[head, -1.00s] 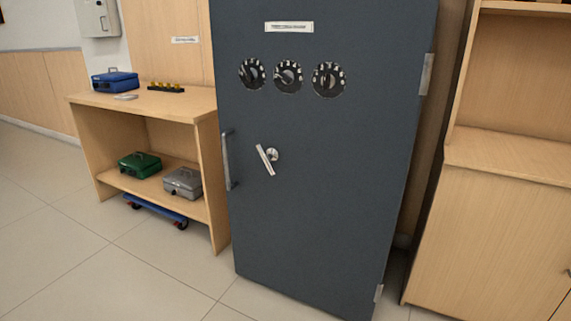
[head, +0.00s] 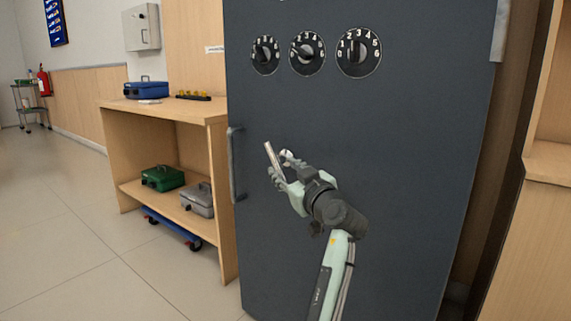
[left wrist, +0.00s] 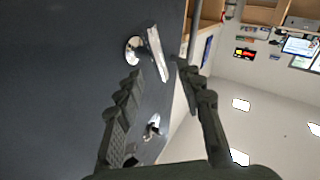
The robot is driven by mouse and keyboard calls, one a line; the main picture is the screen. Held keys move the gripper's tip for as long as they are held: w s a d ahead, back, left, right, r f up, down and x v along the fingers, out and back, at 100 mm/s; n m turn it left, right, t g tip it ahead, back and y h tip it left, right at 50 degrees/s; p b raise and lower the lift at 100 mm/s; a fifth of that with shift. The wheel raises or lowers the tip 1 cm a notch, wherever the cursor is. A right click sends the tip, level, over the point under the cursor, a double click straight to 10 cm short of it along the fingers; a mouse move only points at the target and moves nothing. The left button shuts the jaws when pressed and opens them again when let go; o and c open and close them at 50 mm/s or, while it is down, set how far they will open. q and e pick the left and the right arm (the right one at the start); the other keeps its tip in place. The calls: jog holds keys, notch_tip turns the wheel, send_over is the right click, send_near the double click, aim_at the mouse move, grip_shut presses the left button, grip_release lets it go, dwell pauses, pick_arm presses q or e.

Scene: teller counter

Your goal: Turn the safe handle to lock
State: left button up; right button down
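The dark blue-grey safe (head: 400,150) stands closed in the middle of the head view. Its safe handle (head: 270,154) is a silver bar, tilted with its top end to the left. In the left wrist view the safe handle (left wrist: 157,53) shows as a flat bar on a round shiny hub. My left gripper (head: 279,168) is at the handle, covering its hub and part of the bar. In the left wrist view my left gripper (left wrist: 157,70) has its fingers apart, with the bar just ahead of and between the tips. Contact cannot be told. My right gripper is out of view.
Three dials (head: 307,53) sit above the handle, and a vertical pull handle (head: 236,163) is at the safe's left edge. A wooden shelf unit (head: 172,109) with cash boxes stands at left. A wooden cabinet (head: 535,240) stands at right. Open floor (head: 70,220) lies at left.

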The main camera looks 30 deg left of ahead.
aim_at(277, 163)
pick_arm(q)
jog(key=shift+b+x, duration=0.35)
jog(key=shift+x, duration=3.65)
jog(key=shift+w+d+f, duration=0.1)
jog(key=shift+w+f, duration=0.05)
jog(key=shift+w, duration=0.05)
grip_shut()
